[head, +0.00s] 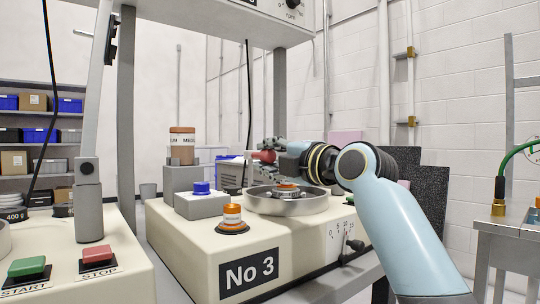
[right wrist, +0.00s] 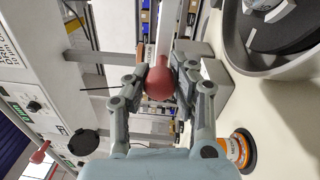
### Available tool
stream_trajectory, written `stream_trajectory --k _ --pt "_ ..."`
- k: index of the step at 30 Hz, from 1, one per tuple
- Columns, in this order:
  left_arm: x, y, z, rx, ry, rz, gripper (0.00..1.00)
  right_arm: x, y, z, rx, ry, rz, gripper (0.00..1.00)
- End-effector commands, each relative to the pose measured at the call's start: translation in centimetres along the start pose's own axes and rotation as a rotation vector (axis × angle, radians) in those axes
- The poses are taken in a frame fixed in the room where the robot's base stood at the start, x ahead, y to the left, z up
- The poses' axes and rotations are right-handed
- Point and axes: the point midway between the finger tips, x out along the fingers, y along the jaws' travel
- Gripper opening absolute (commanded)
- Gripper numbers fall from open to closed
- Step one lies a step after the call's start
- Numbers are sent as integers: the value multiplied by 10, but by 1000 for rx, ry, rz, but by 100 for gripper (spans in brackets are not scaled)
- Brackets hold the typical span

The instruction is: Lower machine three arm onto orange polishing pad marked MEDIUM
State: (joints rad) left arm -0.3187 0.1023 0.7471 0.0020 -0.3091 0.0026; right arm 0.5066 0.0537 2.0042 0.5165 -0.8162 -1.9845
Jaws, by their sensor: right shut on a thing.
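Machine No 3 (head: 185,240) is a cream block with a metal basin (head: 312,204). A small orange-topped piece (head: 288,186) sits in the basin. An orange-and-white cylinder on a dark base (head: 232,216) stands on the machine top, also in the right wrist view (right wrist: 238,150). My right gripper (head: 268,156) is shut on a red ball knob (right wrist: 160,83) beyond the basin. A pale bar (right wrist: 165,35) leads away from the knob. My left gripper is not in view.
A blue button on a grey box (head: 201,188) stands left of the basin. Another machine with START and STOP buttons (head: 98,254) and a raised arm (head: 97,90) is at the left. A grey bench with a green hose (head: 505,170) is at the right.

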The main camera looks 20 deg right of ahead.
Motion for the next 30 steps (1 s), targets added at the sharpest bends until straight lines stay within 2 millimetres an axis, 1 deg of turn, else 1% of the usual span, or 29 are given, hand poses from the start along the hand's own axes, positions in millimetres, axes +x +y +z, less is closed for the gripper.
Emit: stream_trajectory --k 1,4,18,19,24,25,30 --pt "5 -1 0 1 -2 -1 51 0 -6 -1 -11 1 0 0" --pt "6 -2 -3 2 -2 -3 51 0 -10 -1 -28 2 1 0" --pt "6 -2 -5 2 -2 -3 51 -1 -9 -1 -42 1 3 0" --pt "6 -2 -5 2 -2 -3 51 -1 -9 -1 -42 1 3 26" --pt "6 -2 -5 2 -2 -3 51 -1 -10 -1 -41 1 3 48" --pt "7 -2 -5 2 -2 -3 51 -1 -10 -1 -41 1 3 51" --pt "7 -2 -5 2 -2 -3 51 -1 -10 -1 -40 1 1 51"
